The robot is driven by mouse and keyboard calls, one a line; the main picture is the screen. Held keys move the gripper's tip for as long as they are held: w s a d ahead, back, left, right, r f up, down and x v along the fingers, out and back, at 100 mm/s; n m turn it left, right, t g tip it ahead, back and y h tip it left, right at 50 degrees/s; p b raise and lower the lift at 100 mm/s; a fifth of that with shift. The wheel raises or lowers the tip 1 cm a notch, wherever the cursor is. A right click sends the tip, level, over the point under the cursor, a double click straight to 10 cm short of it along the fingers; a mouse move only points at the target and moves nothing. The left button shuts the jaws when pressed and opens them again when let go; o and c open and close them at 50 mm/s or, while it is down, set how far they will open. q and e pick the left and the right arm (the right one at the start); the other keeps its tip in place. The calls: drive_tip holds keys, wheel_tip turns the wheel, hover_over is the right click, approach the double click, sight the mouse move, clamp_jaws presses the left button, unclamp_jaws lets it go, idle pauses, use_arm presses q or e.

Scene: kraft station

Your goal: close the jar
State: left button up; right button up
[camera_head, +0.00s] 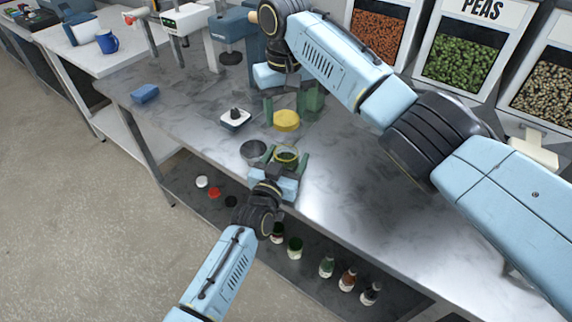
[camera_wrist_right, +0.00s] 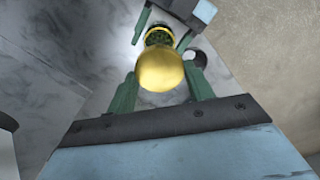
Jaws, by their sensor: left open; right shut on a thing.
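The jar (camera_head: 286,154) stands near the table's front edge, its mouth uncovered and its contents green. It also shows in the right wrist view (camera_wrist_right: 158,36). My left gripper (camera_head: 286,160) is open, with its green fingers on either side of the jar; whether they touch it cannot be told. The yellow lid (camera_head: 286,120) is held between the green fingers of my right gripper (camera_head: 291,110), apart from the jar and behind it in the head view. In the right wrist view, the lid (camera_wrist_right: 160,70) hides part of the jar.
A dark round dish (camera_head: 253,151) sits just left of the jar. A white block with a black knob (camera_head: 235,119) and a blue block (camera_head: 145,93) are farther left. Food bins (camera_head: 463,55) stand at the back right. Several small jars are on the lower shelf (camera_head: 330,285).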

sight(286, 130)
use_arm(q)
drive_tip(key=c, duration=1.1)
drive_tip(key=shift+c, duration=0.2)
use_arm(e)
drive_tip(key=shift+f, duration=2.5)
drive_tip(key=shift+s+f, duration=0.1)
drive_tip(key=shift+f, duration=0.8)
drive_tip(key=shift+f, duration=0.55)
